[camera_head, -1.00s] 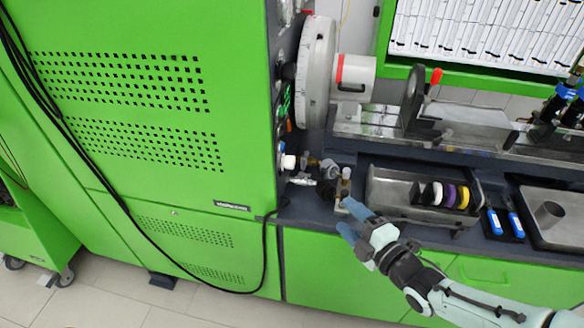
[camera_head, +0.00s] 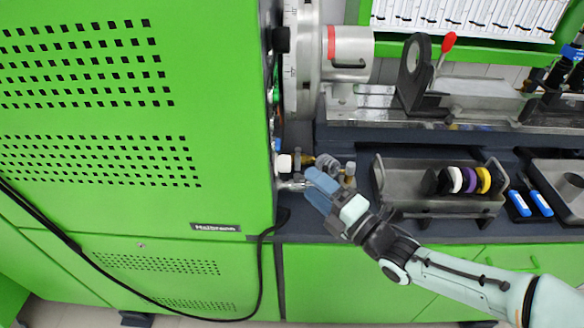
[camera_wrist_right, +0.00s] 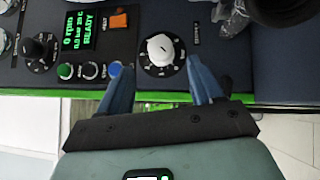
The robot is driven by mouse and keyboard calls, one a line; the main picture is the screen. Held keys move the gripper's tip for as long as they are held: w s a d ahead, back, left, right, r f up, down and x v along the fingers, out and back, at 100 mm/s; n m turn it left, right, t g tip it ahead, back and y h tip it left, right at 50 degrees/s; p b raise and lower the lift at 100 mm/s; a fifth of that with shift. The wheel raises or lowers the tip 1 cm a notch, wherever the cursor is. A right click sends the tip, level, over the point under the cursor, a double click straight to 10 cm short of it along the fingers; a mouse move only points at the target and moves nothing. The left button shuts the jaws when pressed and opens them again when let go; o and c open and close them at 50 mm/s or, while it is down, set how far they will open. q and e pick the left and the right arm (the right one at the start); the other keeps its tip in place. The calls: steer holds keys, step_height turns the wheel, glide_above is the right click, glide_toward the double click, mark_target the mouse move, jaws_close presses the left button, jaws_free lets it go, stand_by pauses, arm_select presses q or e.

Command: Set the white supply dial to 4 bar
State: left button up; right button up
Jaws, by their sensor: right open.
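The white supply dial (camera_wrist_right: 160,48) sits on a dark round scale on the control panel in the right wrist view. Its scale marks are too small to read. In the head view, a white knob (camera_head: 284,164) stands out from the side of the green cabinet and seems to be this dial. My right gripper (camera_head: 310,184) is open and empty beside the panel. In the right wrist view its blue fingers (camera_wrist_right: 160,80) lie to either side of the dial's line, apart from the white knob. My left gripper is not in view.
On the panel, a black knob (camera_wrist_right: 40,48), a lit display (camera_wrist_right: 78,31), an orange switch (camera_wrist_right: 118,19) and small coloured buttons (camera_wrist_right: 90,70) are left of the dial. Brass and metal fittings (camera_head: 328,164) sit close behind my right gripper. A metal tray (camera_head: 440,202) holds several coloured rings.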

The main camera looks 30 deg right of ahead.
mark_target(283, 164)
steer(key=x, duration=0.7)
steer(key=shift+w, duration=0.15)
steer(key=c, duration=1.1)
